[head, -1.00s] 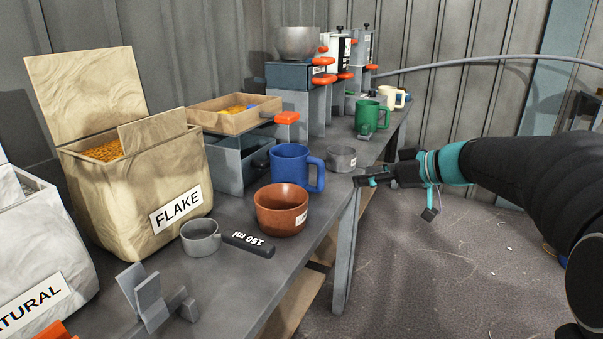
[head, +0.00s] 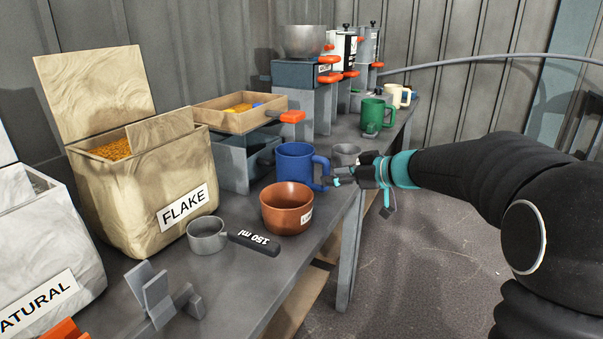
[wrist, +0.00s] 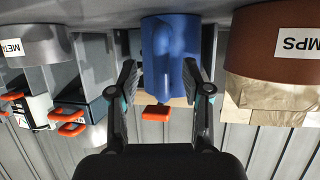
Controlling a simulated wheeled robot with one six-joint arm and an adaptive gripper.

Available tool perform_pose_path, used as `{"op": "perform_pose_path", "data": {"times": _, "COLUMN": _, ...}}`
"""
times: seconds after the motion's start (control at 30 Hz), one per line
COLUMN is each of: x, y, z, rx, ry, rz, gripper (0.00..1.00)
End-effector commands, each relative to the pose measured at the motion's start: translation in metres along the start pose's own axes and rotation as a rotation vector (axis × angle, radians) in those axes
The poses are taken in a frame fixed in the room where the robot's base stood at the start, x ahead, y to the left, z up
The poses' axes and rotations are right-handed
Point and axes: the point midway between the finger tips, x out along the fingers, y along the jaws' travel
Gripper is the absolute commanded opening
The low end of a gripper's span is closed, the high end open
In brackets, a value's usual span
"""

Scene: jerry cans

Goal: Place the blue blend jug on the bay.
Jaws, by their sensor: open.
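The blue jug (head: 295,165), a mug shape with a handle on its right, stands upright on the bench behind the brown bowl. My gripper (head: 334,180) is level with the jug at its handle side. In the wrist view, which is upside down, the blue jug (wrist: 170,55) lies between the two spread fingers, with its handle facing the camera. The fingers are open, and I see no clear grip on it. I cannot tell which surface is the bay.
The brown bowl (head: 287,205) stands close in front of the jug, and a grey metal cup (head: 346,154) is just beyond my gripper. A grey scoop (head: 208,234), a green mug (head: 376,115) and a flake bag (head: 145,190) also stand on the bench. Open floor lies right.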

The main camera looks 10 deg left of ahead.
Motion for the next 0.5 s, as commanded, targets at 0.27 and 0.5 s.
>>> {"op": "perform_pose_path", "data": {"times": 0.27, "x": 0.034, "y": -0.001, "z": 0.000, "rx": 0.000, "ry": 0.000, "rz": 0.000, "gripper": 0.49}}
{"op": "perform_pose_path", "data": {"times": 0.5, "x": 0.034, "y": -0.001, "z": 0.000, "rx": 0.000, "ry": 0.000, "rz": 0.001, "gripper": 0.41}}
